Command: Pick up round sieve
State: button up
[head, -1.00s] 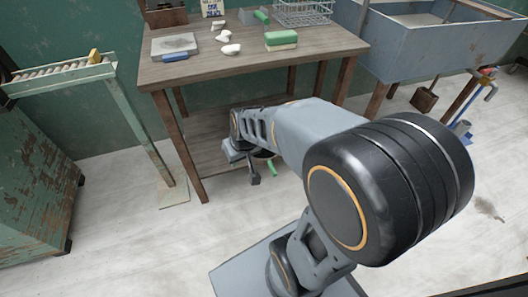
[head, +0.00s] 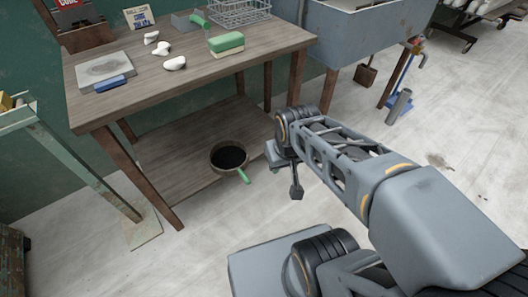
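The round sieve (head: 229,157) lies on the lower shelf of the wooden table, near the shelf's front edge. It has a pale rim, a dark inside and a green handle pointing toward the front right. My gripper (head: 295,188) hangs at the end of my arm, to the right of the sieve in the picture and apart from it. Its fingers are small and partly hidden by the wrist, so I cannot tell whether they are open or shut. Nothing is seen held in it.
The table (head: 150,90) carries a grey slab, white clay lumps, a green block (head: 226,43) and a wire basket (head: 240,12). Its legs frame the shelf (head: 170,165). A blue-grey sink (head: 365,35) stands right, a green stand (head: 75,165) left. The floor in front is clear.

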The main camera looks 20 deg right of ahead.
aim_at(227, 157)
jog(key=z, duration=1.25)
jog(key=i, duration=1.4)
jog(key=u, duration=3.45)
